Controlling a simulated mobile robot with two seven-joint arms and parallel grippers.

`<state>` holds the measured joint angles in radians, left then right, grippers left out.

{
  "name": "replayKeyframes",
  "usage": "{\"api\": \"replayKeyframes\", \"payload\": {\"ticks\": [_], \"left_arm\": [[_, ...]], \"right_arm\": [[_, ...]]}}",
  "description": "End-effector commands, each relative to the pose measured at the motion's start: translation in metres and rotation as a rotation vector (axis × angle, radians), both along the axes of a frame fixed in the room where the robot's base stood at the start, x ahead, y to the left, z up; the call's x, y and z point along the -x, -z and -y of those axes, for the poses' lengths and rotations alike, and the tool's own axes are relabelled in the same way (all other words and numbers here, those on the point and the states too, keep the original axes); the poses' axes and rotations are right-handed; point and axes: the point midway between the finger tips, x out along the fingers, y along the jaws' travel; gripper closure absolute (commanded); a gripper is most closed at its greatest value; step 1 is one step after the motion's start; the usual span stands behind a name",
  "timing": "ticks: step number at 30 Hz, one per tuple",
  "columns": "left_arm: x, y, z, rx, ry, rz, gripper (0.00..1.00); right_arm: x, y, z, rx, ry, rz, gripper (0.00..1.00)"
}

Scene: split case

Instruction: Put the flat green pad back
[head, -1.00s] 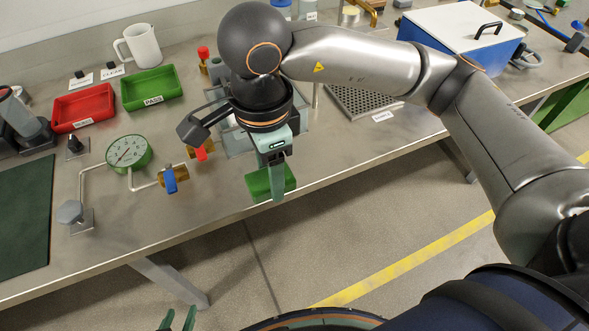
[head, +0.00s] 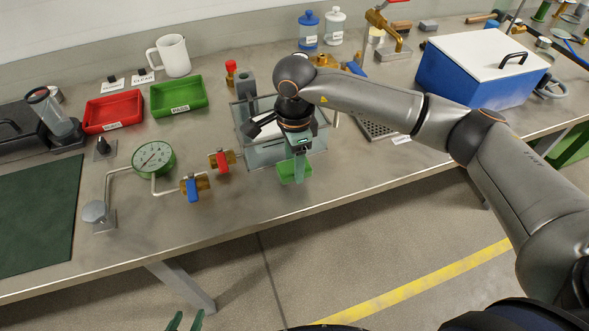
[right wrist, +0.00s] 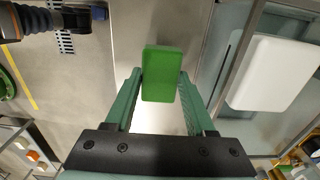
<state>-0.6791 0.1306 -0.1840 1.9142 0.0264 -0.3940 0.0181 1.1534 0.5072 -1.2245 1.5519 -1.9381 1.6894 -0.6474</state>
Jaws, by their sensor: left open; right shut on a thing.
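The flat green pad (head: 293,171) is gripped between the fingers of my right gripper (head: 297,165), in front of the clear-walled case (head: 260,157). In the right wrist view the pad (right wrist: 161,73) stands out between the green fingertips, and the right gripper (right wrist: 161,85) is shut on it. A white block (right wrist: 273,75) lies inside the case to the right, apart from the pad. The arm and gripper hide part of the case in the head view. My left gripper (head: 185,321) is open at the bottom edge, with only its fingertips showing.
Left of the case are a red-handled valve (head: 222,160), a blue-handled valve (head: 194,188) and a gauge (head: 154,159). A red tray (head: 113,111) and green tray (head: 179,97) stand behind. A blue box (head: 470,75) is at right. The front table strip is clear.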

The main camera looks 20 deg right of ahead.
Motion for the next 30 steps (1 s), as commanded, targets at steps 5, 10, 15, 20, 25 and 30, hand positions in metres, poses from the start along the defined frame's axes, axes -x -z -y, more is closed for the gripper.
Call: {"api": "replayKeyframes", "payload": {"ticks": [5, 10, 15, 20, 25, 30], "left_arm": [[0.000, -0.008, 0.000, 0.000, 0.000, 0.000, 0.50], [0.000, -0.008, 0.000, -0.001, 0.001, 0.000, 0.50], [0.000, -0.005, 0.000, -0.001, 0.001, 0.000, 0.50], [0.000, -0.004, 0.000, -0.001, 0.001, 0.000, 0.50], [0.000, -0.004, 0.000, -0.001, 0.001, 0.000, 0.50], [0.000, -0.004, 0.000, -0.001, 0.001, 0.000, 0.50]], "right_arm": [[0.001, 0.025, 0.000, 0.001, 0.001, -0.005, 0.90], [0.000, 0.030, 0.000, 0.001, 0.000, 0.000, 0.90], [0.000, 0.033, 0.000, 0.001, 0.001, -0.001, 0.90], [0.000, 0.033, 0.000, 0.001, 0.001, -0.001, 0.36], [0.000, 0.033, 0.000, 0.001, 0.001, -0.001, 0.17], [0.000, 0.033, 0.000, 0.001, 0.002, -0.001, 0.15]]}}
